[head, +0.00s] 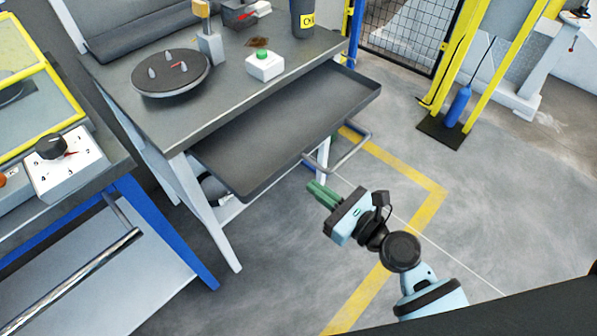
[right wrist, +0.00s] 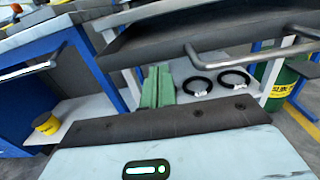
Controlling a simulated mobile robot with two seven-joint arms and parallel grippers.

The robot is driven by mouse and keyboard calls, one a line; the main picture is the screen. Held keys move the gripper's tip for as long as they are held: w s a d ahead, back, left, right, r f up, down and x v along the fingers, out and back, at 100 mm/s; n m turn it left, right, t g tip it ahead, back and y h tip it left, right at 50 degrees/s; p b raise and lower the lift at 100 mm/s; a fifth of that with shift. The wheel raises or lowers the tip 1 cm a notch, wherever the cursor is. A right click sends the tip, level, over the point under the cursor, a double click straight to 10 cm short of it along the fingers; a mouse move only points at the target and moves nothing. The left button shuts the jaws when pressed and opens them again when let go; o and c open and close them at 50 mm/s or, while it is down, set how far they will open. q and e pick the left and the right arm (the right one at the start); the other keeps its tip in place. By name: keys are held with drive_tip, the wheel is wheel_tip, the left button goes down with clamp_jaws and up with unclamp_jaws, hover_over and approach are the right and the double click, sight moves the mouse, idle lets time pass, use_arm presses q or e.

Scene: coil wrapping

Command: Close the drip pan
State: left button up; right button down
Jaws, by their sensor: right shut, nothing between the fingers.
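The drip pan (head: 285,135) is a dark, shallow tray pulled out from under the grey worktable (head: 215,75). A grey metal handle (head: 345,150) sticks out from its front at the right. My right gripper (head: 322,194) is shut and empty, with green fingers. My left gripper is not in view.
A round dark turntable (head: 170,73) and a white box with a green button (head: 264,65) stand on the worktable. A bench with a dial box (head: 65,165) is at the left. Black rings (right wrist: 215,82) lie on a low shelf.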

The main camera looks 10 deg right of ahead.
sight(288, 167)
drive_tip(key=x, duration=0.6)
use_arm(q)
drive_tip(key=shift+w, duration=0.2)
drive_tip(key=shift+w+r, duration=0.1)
use_arm(e)
drive_tip(key=shift+w, duration=0.1)
